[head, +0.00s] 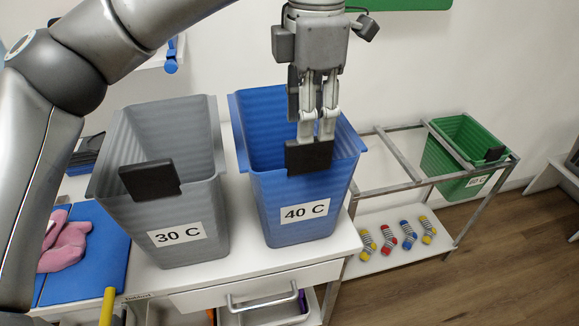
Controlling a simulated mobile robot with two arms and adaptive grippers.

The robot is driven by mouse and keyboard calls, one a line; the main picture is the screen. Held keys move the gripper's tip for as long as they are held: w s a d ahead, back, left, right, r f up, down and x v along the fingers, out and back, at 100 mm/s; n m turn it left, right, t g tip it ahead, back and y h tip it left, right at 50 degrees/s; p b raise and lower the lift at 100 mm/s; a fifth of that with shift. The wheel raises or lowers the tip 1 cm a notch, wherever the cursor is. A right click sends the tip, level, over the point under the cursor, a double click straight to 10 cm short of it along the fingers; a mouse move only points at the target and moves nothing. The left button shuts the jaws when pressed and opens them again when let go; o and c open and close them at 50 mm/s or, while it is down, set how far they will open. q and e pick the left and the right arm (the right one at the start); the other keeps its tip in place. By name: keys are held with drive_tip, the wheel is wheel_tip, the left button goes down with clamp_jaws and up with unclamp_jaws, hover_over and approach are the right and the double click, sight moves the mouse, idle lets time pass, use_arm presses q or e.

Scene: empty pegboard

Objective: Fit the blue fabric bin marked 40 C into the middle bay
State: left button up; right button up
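The blue bin (288,215) marked 40 C stands upright on the white cabinet top, right of the grey bin. A black tab (308,157) sits at its front rim. My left gripper (316,138) points down over the blue bin, its fingertips at the tab and partly hidden by it. The fingers look close together, but I cannot tell whether they are shut on the tab. The metal rack (390,188) stands to the right, with open, empty space between its bars left of the green bin. My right gripper is not in view.
The grey bin (180,238) marked 30 C stands close on the left. A green bin (460,186) hangs in the rack's right end. Several striped socks (387,238) lie on the rack's lower shelf. A pink item (68,246) lies on a blue mat (105,262).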

sight(289, 158)
use_arm(q)
drive_tip(key=shift+w+a+f, duration=0.1)
drive_tip(key=shift+w+f, duration=0.1)
drive_tip(key=shift+f, duration=0.25)
drive_tip(key=f, duration=0.1)
drive_tip(key=f+p, duration=0.1)
drive_tip(key=f, duration=0.1)
drive_tip(key=f+p, duration=0.1)
drive_tip(key=f, duration=0.1)
drive_tip(key=shift+w+d, duration=0.2)
drive_tip(key=shift+w, duration=0.15)
drive_tip(key=shift+f, duration=0.15)
drive_tip(key=shift+c, duration=2.2)
clamp_jaws()
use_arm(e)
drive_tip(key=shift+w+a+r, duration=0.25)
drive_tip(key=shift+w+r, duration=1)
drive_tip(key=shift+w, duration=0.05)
